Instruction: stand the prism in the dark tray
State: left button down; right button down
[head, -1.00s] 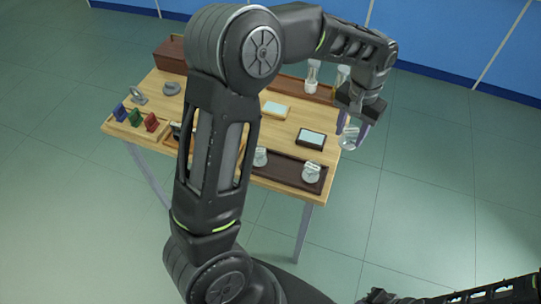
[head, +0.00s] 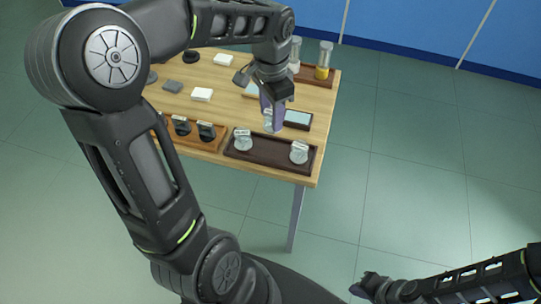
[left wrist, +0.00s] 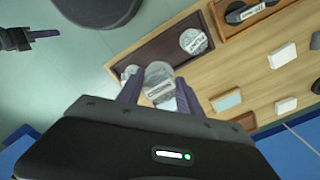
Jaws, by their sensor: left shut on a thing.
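My left gripper (head: 272,108) is shut on a clear glass prism (head: 268,124) with a pale label. It holds the prism above the table, behind the dark tray (head: 270,158) in the head view. The held prism also shows between the fingers in the left wrist view (left wrist: 158,78). Two similar clear glass pieces stand in the dark tray, one near its left end (head: 242,140) and one near its right end (head: 299,153). Bare tray floor shows between them. My right gripper (head: 362,287) is low at the bottom right, away from the table; its jaw state is unclear.
A pale blue-topped block (head: 297,119) lies close behind the dark tray. White blocks (head: 202,94) lie further left. A brown tray with bottles (head: 324,60) stands at the back.

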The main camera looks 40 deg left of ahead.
pick_arm(q)
jog(key=shift+a, duration=0.1)
notch_tip(320, 180, down, 6)
jog(key=shift+f, duration=0.1)
dwell(0.4)
jog(key=shift+p, duration=0.3)
jog(key=shift+f, duration=1.9)
jog(key=shift+f, duration=0.15)
jog(key=c, duration=0.8)
grip_release()
